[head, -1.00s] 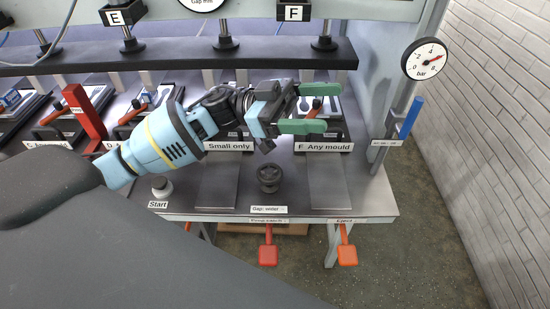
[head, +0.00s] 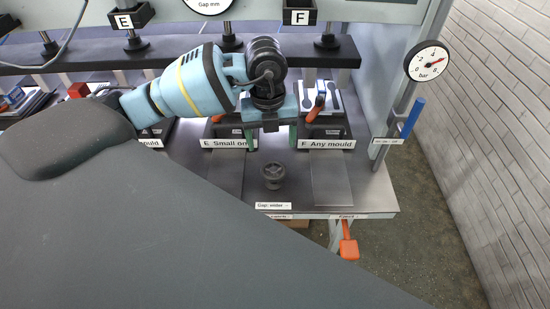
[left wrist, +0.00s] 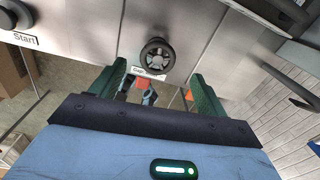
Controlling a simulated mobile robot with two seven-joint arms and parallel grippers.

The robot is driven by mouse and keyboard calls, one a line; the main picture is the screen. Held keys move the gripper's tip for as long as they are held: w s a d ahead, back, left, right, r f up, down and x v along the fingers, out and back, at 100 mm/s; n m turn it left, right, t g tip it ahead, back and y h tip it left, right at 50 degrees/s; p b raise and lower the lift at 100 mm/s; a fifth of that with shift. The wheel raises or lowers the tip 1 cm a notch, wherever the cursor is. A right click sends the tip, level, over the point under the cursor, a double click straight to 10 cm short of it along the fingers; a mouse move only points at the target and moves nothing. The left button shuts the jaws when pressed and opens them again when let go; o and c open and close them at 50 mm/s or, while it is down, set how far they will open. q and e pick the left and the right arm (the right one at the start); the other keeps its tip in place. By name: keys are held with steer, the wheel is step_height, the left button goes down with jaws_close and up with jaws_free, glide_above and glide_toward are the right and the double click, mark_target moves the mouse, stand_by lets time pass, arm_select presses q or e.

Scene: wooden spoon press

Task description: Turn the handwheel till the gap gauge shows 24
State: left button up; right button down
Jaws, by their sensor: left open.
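The handwheel (head: 273,176), small and dark grey with spokes, stands on the bench front behind a "Gap: wider" label (head: 273,206). It also shows in the left wrist view (left wrist: 157,58), between the finger lines and beyond the tips. My left gripper (head: 271,144) is open and empty, with green fingers pointing down, just behind and above the handwheel in the head view. No contact with the wheel shows. The gap gauge (head: 208,6), marked "Gap mm", is cut off by the top edge, so its reading is hidden. My right gripper is not in view.
Behind the gripper are mould stations E "Small only" (head: 228,144) and F "Any mould" (head: 326,144). A bar gauge (head: 427,61) and blue lever (head: 413,117) stand at right. An orange eject lever (head: 348,242) hangs below the bench front. My own dark arm covers the lower left.

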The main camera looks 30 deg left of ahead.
mark_target(273, 165)
arm_select(q)
steer(key=shift+f, duration=0.35)
steer(key=shift+w+d+f, duration=0.1)
steer(key=shift+d+f, duration=0.05)
steer(key=shift+f, duration=3.45)
steer(key=c, duration=0.9)
